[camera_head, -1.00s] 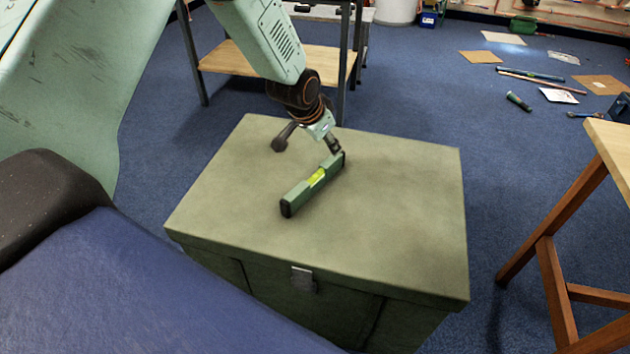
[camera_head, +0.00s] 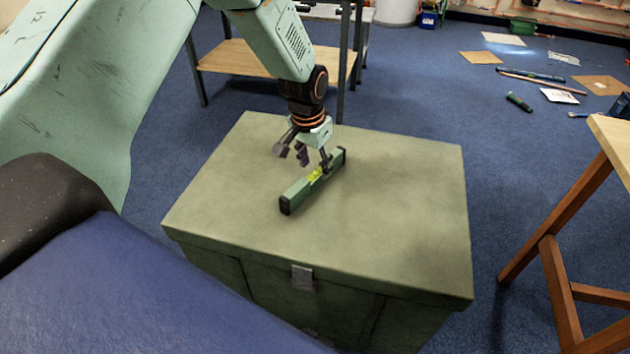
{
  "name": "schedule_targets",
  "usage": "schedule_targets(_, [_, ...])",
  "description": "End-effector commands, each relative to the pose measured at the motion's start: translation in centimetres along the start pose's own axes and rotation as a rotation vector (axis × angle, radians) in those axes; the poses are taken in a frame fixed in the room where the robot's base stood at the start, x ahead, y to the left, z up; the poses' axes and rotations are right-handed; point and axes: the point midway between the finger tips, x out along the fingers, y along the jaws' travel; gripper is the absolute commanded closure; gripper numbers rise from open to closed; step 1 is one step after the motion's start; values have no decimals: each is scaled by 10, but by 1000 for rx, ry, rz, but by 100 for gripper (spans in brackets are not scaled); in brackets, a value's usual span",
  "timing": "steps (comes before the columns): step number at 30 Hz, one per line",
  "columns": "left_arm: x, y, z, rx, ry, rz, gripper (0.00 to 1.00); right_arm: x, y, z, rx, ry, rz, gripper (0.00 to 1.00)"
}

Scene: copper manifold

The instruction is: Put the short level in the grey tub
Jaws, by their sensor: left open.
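The short level (camera_head: 313,181) is a green bar with black ends and a yellow-green vial. It lies flat and diagonal on the olive chest lid. My left gripper (camera_head: 304,158) reaches down from above, fingers spread and empty. One finger is at the far half of the level, in front of or beside it; I cannot tell if it touches. The other fingers are over the lid to the left of the level. A pale grey round container (camera_head: 397,10), perhaps the grey tub, stands on the floor at the top edge, partly cut off. My right gripper is not in view.
The olive chest (camera_head: 400,215) has free lid space around the level. A wooden-shelved bench (camera_head: 235,58) stands behind it, and a wooden trestle table (camera_head: 550,260) to the right. Tools, including a green cylinder (camera_head: 519,101), and cardboard sheets lie on the blue floor.

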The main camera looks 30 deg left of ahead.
Motion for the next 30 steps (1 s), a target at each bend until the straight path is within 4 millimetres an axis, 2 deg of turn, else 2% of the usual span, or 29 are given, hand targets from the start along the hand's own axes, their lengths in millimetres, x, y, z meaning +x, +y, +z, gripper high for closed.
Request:
schedule_targets(1, [12, -1, 3, -1, -2, 0, 51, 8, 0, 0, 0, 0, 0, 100])
schedule_targets(6, [35, -1, 3, 0, 0, 0, 51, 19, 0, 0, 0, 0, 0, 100])
schedule_targets(14, [36, -1, 2, 0, 1, 0, 51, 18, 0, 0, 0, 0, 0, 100])
schedule_targets(30, [36, -1, 3, 0, 1, 0, 97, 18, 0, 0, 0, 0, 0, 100])
